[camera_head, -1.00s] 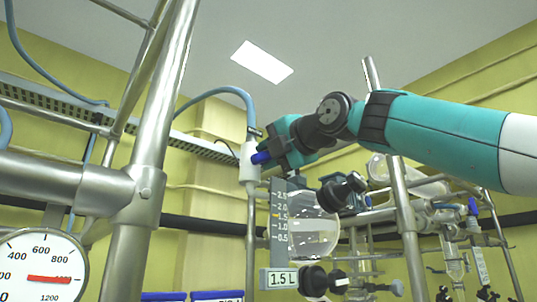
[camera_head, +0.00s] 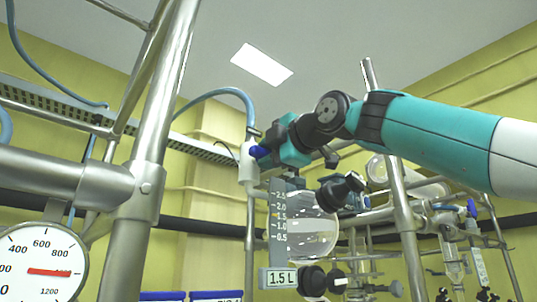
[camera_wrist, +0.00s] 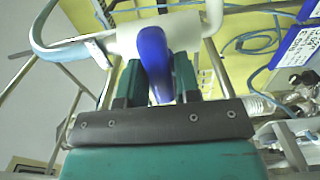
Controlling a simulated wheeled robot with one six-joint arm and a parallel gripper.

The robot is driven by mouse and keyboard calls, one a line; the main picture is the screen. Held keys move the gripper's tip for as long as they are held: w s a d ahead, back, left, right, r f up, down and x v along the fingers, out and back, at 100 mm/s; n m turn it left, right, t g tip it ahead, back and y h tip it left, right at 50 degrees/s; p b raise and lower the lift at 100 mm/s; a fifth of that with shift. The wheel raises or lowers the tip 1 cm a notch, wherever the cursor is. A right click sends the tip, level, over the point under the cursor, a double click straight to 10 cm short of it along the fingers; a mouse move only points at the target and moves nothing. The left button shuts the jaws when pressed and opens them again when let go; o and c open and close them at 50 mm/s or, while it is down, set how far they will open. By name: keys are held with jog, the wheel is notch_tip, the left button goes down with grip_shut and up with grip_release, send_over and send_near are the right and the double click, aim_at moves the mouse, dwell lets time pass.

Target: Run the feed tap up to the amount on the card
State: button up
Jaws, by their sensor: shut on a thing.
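The feed tap is a white body (camera_head: 247,168) under a blue hose, with a blue lever (camera_head: 260,152) on its right side. My gripper (camera_head: 279,148) is shut on this lever. In the wrist view the blue lever (camera_wrist: 152,58) stands between the two green fingers (camera_wrist: 155,82), in front of the white tap body (camera_wrist: 125,39). The card (camera_head: 281,279) reads 1.5 L. Above it a grey scale (camera_head: 279,250) runs from 0.5 to 2.5, with an orange mark near 1.5. A round glass vessel (camera_head: 313,237) is behind the scale; I cannot read its liquid level.
A steel frame post (camera_head: 150,150) and a round gauge (camera_head: 40,270) with a red pointer are at left. Black knobs (camera_head: 312,280) sit below the vessel. Another steel post (camera_head: 404,215) and more glassware (camera_head: 452,262) stand at right.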

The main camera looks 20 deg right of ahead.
dwell(0.4)
jog(key=o, duration=0.8)
